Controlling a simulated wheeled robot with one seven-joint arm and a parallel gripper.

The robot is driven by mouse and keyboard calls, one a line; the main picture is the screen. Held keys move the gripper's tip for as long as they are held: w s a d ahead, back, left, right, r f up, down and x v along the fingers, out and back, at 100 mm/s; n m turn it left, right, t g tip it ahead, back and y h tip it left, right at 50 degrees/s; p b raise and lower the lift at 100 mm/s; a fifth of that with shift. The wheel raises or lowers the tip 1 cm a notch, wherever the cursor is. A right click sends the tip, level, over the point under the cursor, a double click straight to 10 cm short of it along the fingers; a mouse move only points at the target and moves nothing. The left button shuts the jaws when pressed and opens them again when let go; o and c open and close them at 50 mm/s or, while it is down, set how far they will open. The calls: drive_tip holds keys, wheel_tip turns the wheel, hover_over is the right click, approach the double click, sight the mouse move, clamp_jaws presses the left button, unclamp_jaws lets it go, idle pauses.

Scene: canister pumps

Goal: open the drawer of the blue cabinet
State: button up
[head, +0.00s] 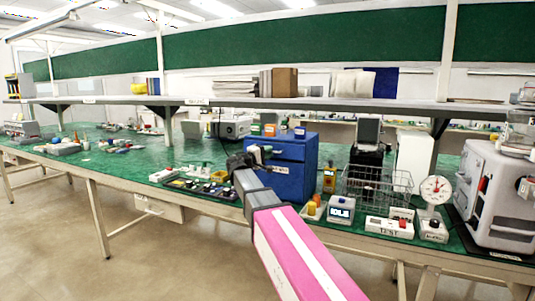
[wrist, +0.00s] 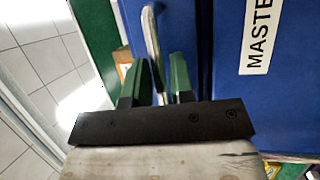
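The blue cabinet (head: 296,180) stands on the green bench top, with its front facing me. Its upper drawer front (head: 287,152) looks closed, and a pale handle (head: 267,149) shows on it. In the wrist view the cabinet's blue face (wrist: 285,100) fills the right side, and the metal bar handle (wrist: 151,35) runs down between the green fingers of my gripper (wrist: 158,80). The fingers are apart, with a gap beside the bar, so no firm grip shows. In the head view my gripper (head: 242,160) is at the cabinet's front left, partly hidden by its own body.
A tray of small parts (head: 205,188) lies left of the cabinet. A shelf (head: 330,104) runs above. The floor before the bench is clear at left.

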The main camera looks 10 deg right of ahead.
clamp_jaws()
drive_tip(key=shift+s, duration=0.15)
drive_tip(key=s+a, duration=0.8)
drive_tip(key=s, duration=0.4)
drive_tip(key=shift+s+a, duration=0.25)
drive_tip(key=shift+s, duration=0.1)
unclamp_jaws()
